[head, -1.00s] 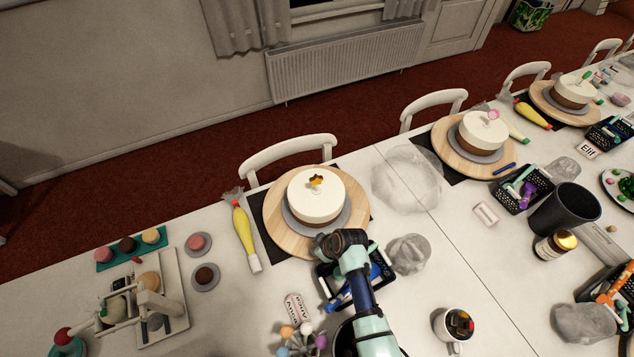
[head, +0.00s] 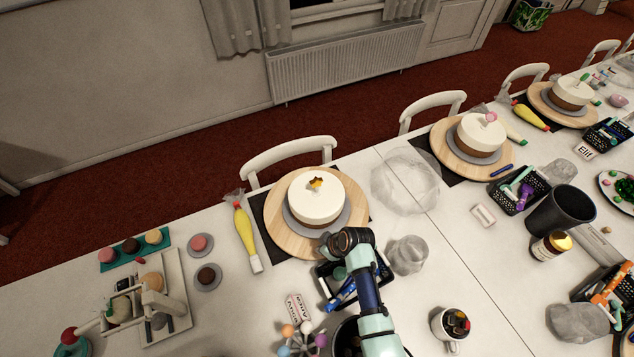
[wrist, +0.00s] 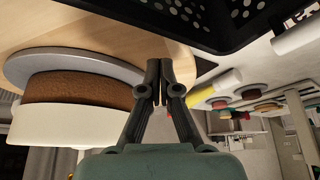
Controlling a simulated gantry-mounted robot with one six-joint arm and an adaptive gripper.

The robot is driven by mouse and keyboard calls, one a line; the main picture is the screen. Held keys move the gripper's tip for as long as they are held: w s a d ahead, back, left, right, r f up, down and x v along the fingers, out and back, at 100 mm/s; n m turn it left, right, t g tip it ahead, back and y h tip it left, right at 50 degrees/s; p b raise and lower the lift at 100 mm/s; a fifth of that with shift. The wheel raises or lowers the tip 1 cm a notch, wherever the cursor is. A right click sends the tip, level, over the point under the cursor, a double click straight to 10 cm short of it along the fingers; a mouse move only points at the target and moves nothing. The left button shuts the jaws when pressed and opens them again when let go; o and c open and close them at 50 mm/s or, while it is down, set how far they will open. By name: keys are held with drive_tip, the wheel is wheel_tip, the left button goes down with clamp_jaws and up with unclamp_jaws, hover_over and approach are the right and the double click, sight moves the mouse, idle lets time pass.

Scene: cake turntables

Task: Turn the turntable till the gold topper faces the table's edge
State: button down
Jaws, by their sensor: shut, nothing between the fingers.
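The gold topper (head: 316,183) stands on top of a white-and-brown cake (head: 316,207) in the head view. The cake rests on a grey board on the round wooden turntable (head: 282,232), near the table's far edge. My gripper (wrist: 158,75) is shut and empty. In the wrist view its fingertips are in front of the turntable's wood (wrist: 120,35), beside the cake (wrist: 70,92); I cannot tell whether they touch. In the head view my wrist covers the turntable's near right rim and hides the fingertips. The topper's exact facing is too small to tell.
A black basket (head: 386,268) with tools is close beside my gripper. A yellow piping bag (head: 244,235) lies left of the turntable. A crumpled clear bag (head: 407,255) is to the right. A white chair (head: 290,155) stands beyond the far edge. Another cake turntable (head: 450,152) is farther right.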

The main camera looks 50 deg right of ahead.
wheel_tip(320, 180, up, 7)
drive_tip(key=p, duration=0.5)
drive_tip(key=shift+p, duration=0.3)
drive_tip(key=shift+w, duration=0.1)
drive_tip(key=w+a+r+t+h, duration=0.15)
drive_tip(key=w+a+r, duration=0.25)
drive_tip(key=a+r, duration=0.6)
drive_tip(key=w+a+r+t, duration=0.2)
drive_tip(key=w+a+r, duration=0.2)
drive_tip(key=a+r, duration=0.55)
drive_tip(key=s+a+r+t+y, duration=0.1)
drive_tip(key=s+a+r+t, duration=0.15)
drive_tip(key=a+r, duration=0.4)
drive_tip(key=s+a+r+t, duration=0.2)
drive_tip(key=s+a+r, duration=0.2)
drive_tip(key=r, duration=0.6)
wheel_tip(320, 180, up, 14)
drive_tip(key=p, duration=1.3)
drive_tip(key=shift+w+d+f+m+p, duration=0.2)
drive_tip(key=shift+d+f+m+p, duration=0.1)
drive_tip(key=shift+m, duration=0.1)
